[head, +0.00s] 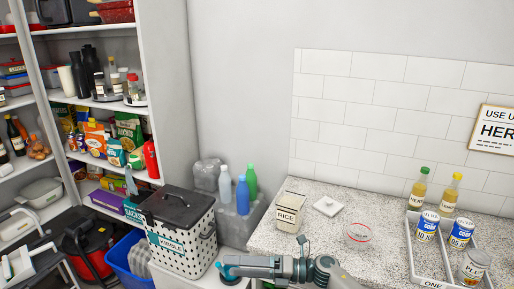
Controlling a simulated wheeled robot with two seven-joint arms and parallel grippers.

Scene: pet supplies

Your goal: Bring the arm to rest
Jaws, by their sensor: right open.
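My right arm (325,270) reaches in from the bottom edge and points left. Its gripper (229,272) has teal fingertips and is open, with nothing seen between the fingers. It is to the right of the kibble bin (178,232), in front of the speckled counter (262,240). A pale surface shows around the fingertips; I cannot tell whether they touch it. My left gripper is not in view.
The counter holds a rice box (289,212), a white lid (328,206), a clear red-rimmed bowl (358,237) and a white tray (432,283) with bottles and cans. Bottles (243,195) stand behind the bin. Packed shelves (170,90) and a blue tub (120,262) are left.

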